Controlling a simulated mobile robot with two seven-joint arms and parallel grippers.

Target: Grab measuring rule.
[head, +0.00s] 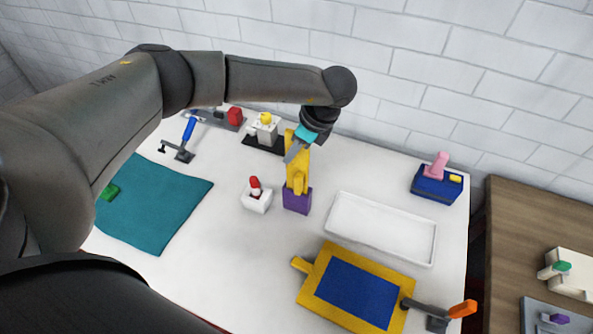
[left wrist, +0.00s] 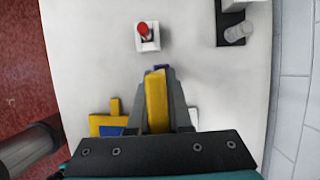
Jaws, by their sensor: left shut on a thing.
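The measuring rule, a yellow upright piece (head: 298,172), stands in a purple holder (head: 297,200) near the middle of the white table. My left gripper (head: 294,150) reaches down from above and is shut on the yellow piece near its upper part. In the left wrist view the yellow piece (left wrist: 156,100) lies between the two grey fingers, with a bit of the purple holder (left wrist: 161,67) beyond it. The lower end of the yellow piece is hidden in the holder. My right gripper is not in view.
A white block with a red knob (head: 257,199) stands just left of the holder. A white tray (head: 340,233) lies to the right, and a yellow-framed blue board (head: 354,290) in front. A teal cloth (head: 160,215) lies left. A brick wall (head: 440,70) stands behind.

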